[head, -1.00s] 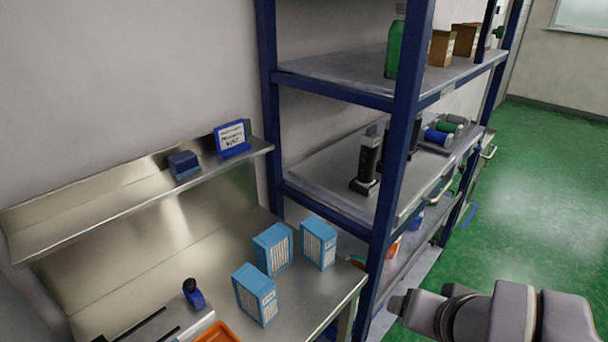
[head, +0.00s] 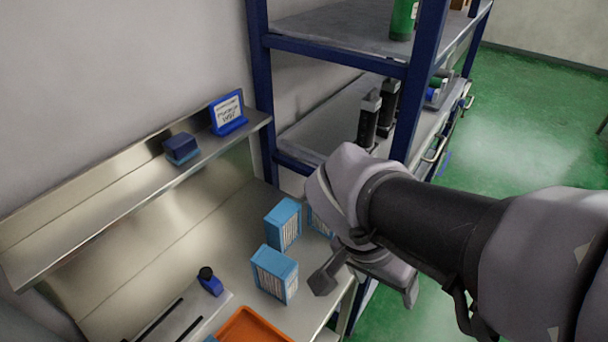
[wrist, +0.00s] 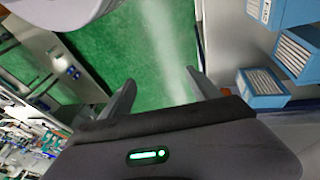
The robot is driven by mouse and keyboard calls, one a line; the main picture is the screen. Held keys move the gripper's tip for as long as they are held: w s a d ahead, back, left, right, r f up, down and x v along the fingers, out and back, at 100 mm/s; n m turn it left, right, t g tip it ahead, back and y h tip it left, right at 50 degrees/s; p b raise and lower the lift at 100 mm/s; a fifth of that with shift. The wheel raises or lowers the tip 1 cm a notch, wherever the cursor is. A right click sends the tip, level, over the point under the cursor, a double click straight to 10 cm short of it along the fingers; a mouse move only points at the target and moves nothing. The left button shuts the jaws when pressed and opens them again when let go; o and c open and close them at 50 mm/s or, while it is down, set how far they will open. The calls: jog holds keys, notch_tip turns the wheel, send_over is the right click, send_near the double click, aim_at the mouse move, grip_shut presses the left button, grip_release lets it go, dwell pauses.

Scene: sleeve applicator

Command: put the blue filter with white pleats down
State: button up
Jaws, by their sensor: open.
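Three alike blue filters with white pleats stand on the steel bench (head: 225,245). In the head view there is a front one (head: 275,273), one behind it (head: 284,225), and a third (head: 320,223) mostly hidden by my arm. In the wrist view they show at the right, the nearest one (wrist: 262,88) beside another (wrist: 297,50). My gripper (wrist: 161,80) is open and empty, with green floor showing between its fingers. In the head view my gripper (head: 366,291) is by the bench's right edge, right of the filters.
An orange tray (head: 252,330) and a small blue-and-black item (head: 210,281) are at the bench front. A blue box (head: 181,149) and sign (head: 228,113) sit on the ledge. A blue-posted rack (head: 425,75) stands behind my arm. Green floor is clear at right.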

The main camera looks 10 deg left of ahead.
aim_at(279, 215)
jog(key=w+a+f+t+h+p, duration=0.1)
jog(key=a+t, duration=0.1)
jog(key=a, duration=0.5)
jog(key=w+a+f+t+h+p, duration=0.1)
jog(key=w+a+t, duration=0.1)
jog(key=a, duration=0.6)
jog(key=w+a+f+t+h+p, duration=0.1)
jog(key=w+a+t+p, duration=0.1)
jog(key=a+t, duration=0.2)
jog(key=shift+a+h, duration=0.4)
jog(key=shift+a, duration=1.25)
jog(key=s+a+f+t+y, duration=0.2)
jog(key=s+a+t, duration=0.1)
jog(key=a, duration=0.4)
jog(key=shift+n+t, duration=0.3)
jog(key=shift+n, duration=0.1)
jog(key=x, duration=0.6)
jog(key=b+x, duration=0.1)
jog(key=x, duration=0.4)
jog(key=b+x, duration=0.1)
jog(key=x, duration=0.5)
jog(key=shift+w+a+r, duration=0.1)
jog(key=shift+w+a, duration=0.1)
jog(key=shift+w, duration=0.25)
jog(key=shift+s, duration=0.1)
jog(key=shift+c, duration=0.2)
grip_shut()
